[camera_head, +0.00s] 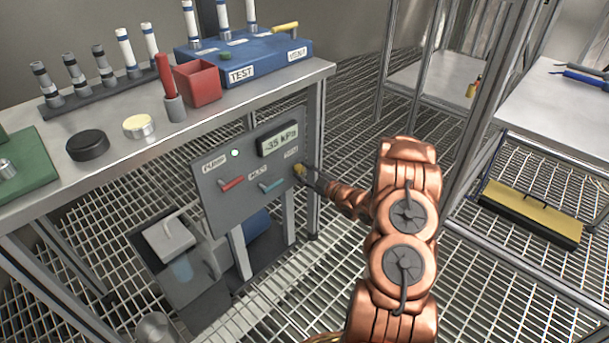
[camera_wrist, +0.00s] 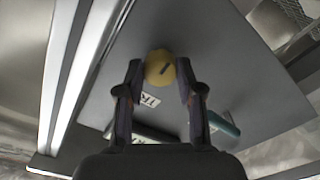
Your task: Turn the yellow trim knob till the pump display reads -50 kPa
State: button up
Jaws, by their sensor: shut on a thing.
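The yellow trim knob (camera_wrist: 160,69) sits on the grey pump panel (camera_head: 217,187), with a dark mark on its face. In the head view the knob (camera_head: 299,171) is at the panel's right edge, partly hidden by my gripper. The pump display (camera_head: 278,139) above it reads -35 kPa. My gripper (camera_wrist: 160,78) is shut on the knob, one finger on each side of it. In the head view my gripper (camera_head: 308,176) reaches the panel from the right.
A red lever (camera_head: 232,184) and a teal lever (camera_head: 271,186) are on the panel left of the knob. The steel bench (camera_head: 190,122) above holds a blue TEST box (camera_head: 265,60), a red cup (camera_head: 198,83) and several tubes. Open grating floor lies right of the panel.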

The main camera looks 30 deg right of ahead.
jog(key=n+b, duration=0.2)
jog(key=n, duration=0.1)
jog(key=shift+f, duration=0.25)
jog(key=n+b, duration=0.2)
jog(key=b, duration=0.1)
jog(key=shift+n, duration=0.3)
jog(key=n+b, duration=0.2)
jog(key=b, duration=0.1)
jog(key=shift+n, duration=0.3)
jog(key=shift+r+n+b, duration=0.2)
jog(key=shift+n+b, duration=0.35)
jog(key=shift+n, duration=0.05)
jog(key=o, duration=1.2)
jog(key=shift+r, duration=0.1)
jog(key=shift+c, duration=0.2)
